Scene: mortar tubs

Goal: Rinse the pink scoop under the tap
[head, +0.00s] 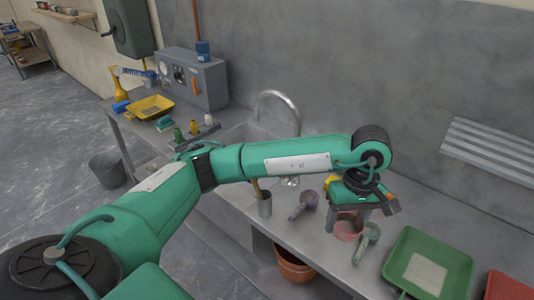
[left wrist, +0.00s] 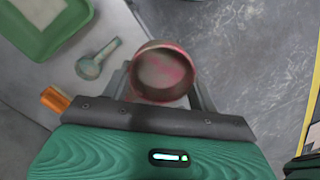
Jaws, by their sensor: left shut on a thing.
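The pink scoop (head: 347,231) is held in my left gripper (head: 350,220), over the counter to the right of the sink. In the left wrist view the pink scoop (left wrist: 163,72) shows its round, open bowl between the two fingers (left wrist: 162,88), with greyish smears inside. Its handle is hidden. The grey curved tap (head: 278,95) stands behind my left arm, at the sink (head: 238,136), and is well apart from the scoop. My arm hides part of the sink. I cannot make out any water flowing. My right gripper is not in view.
A purplish scoop (head: 303,204) and a grey-green scoop (head: 367,243) lie on the counter near the gripper. A green tub (head: 400,275) and a red tub (head: 510,286) stand at the right.

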